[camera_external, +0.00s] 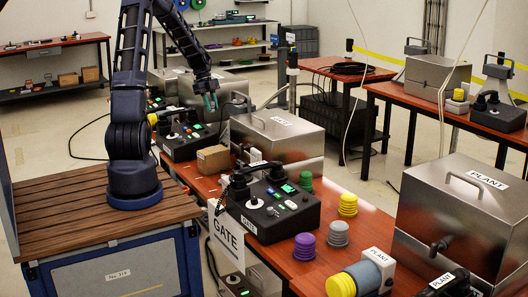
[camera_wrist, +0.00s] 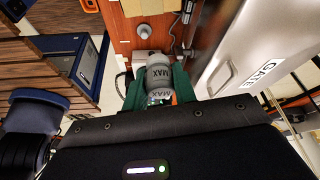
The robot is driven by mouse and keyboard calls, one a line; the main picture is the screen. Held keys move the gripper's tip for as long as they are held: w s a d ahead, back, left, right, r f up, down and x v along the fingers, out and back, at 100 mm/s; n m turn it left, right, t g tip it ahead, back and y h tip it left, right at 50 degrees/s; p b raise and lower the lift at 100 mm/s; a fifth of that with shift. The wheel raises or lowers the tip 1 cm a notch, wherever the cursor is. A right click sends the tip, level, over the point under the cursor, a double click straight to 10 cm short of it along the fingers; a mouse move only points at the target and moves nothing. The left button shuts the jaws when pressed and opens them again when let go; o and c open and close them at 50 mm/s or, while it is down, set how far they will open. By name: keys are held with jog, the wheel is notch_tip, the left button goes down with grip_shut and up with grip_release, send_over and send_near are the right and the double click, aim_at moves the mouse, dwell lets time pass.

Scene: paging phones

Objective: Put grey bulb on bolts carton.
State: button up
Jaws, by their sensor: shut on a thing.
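My gripper (camera_external: 210,102) hangs above the red-brown bench, fingers pointing down. In the external view the held piece is too small to make out. A small brown carton (camera_external: 213,160) sits on the bench below my gripper, apart from it. It may be the bolts carton; I cannot read any lettering on it.
A steel GATE case (camera_external: 277,140) stands right of the carton; it also shows in the wrist view (camera_wrist: 235,50). A black GATE phone unit (camera_external: 268,208) stands in front. Ribbed grey (camera_external: 339,233), purple (camera_external: 304,246), yellow (camera_external: 348,205) and green (camera_external: 306,181) pieces stand nearer the front.

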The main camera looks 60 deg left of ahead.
aim_at(215, 150)
notch_tip(215, 150, down, 17)
jog(key=shift+f, duration=0.15)
dwell(0.5)
jog(key=shift+f, duration=0.15)
jog(key=o, duration=1)
jog(key=shift+c, duration=0.2)
jog(key=v, duration=1.2)
jog(key=shift+r, duration=0.25)
